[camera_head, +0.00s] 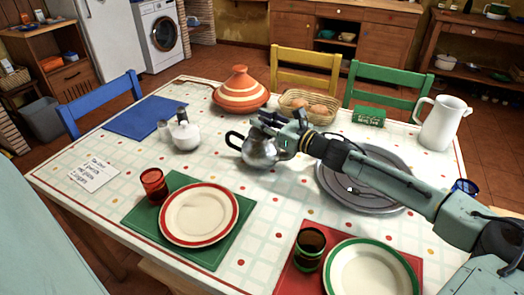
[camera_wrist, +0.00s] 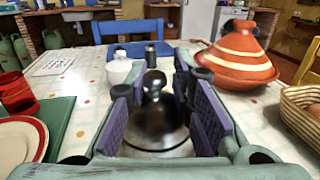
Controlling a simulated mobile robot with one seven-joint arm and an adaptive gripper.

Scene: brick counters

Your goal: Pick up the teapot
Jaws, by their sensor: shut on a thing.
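The teapot (camera_head: 258,152) is shiny silver metal with a black handle on its left side, near the middle of the table in the head view. My gripper (camera_head: 279,127) reaches in from the right and is shut on the upper part of the teapot. In the wrist view the teapot (camera_wrist: 157,128) sits between the two purple-padded fingers of my gripper (camera_wrist: 157,103), its round lid and knob pointing up. The fingers hide part of its sides. I cannot tell whether its base touches the table.
An orange striped tagine (camera_head: 240,93) and a bread basket (camera_head: 308,104) stand behind. A white pot (camera_head: 185,135) stands to the left. A round metal tray (camera_head: 335,187) lies under my arm. A red-rimmed plate (camera_head: 199,213) and a red cup (camera_head: 153,185) are in front.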

